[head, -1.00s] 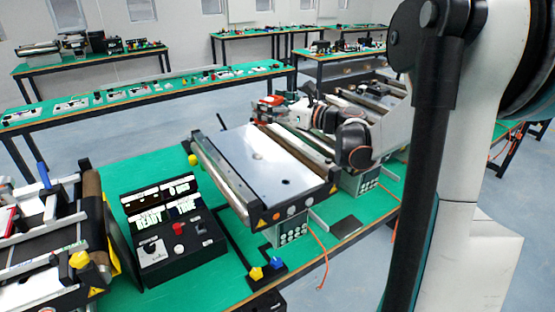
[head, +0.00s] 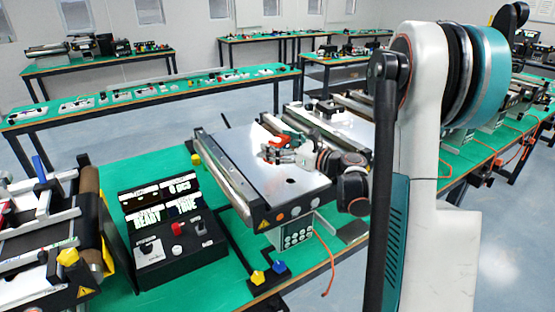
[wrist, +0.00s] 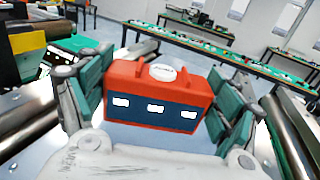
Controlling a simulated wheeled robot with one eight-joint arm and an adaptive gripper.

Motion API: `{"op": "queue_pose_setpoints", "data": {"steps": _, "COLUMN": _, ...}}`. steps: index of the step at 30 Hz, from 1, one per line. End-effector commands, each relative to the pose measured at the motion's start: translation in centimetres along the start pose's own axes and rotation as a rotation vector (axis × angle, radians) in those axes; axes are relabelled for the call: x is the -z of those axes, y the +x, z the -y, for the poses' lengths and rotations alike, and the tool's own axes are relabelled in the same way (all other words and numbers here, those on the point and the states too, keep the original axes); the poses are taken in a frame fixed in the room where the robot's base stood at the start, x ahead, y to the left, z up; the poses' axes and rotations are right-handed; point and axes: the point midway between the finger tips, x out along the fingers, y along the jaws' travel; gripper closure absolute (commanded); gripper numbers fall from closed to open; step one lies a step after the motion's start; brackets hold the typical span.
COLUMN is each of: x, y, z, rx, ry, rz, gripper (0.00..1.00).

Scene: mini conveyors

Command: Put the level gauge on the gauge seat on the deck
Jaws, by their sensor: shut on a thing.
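The level gauge is a red box with a dark blue front, white windows and a round white cap. It fills the middle of the wrist view (wrist: 150,77) and shows as a small red shape in the head view (head: 291,137). My gripper (head: 280,150) is shut on the gauge, with green pads at its two sides in the wrist view. It is above the middle of the silver conveyor deck (head: 245,175). The gap between gauge and deck is not clear. A dark round hole shows nearer the front of the deck. I cannot make out the gauge seat.
A black control box (head: 178,245) with lit displays stands left of the deck conveyor. Another conveyor (head: 50,225) is at the far left, and more lie behind and right of my arm. Yellow and blue knobs (head: 268,275) sit near the green table's front edge.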

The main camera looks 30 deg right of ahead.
Motion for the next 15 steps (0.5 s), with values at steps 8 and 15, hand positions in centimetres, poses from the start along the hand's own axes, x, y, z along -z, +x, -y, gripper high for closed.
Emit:
{"op": "queue_pose_setpoints", "data": {"steps": 8, "x": 3.2, "y": 0.0, "z": 0.1, "rx": 0.000, "ry": 0.000, "rz": 0.000, "gripper": 0.53}}
{"op": "queue_pose_setpoints", "data": {"steps": 15, "x": 4.3, "y": 0.0, "z": 0.0, "rx": 0.000, "ry": 0.000, "rz": 0.001, "gripper": 0.53}}
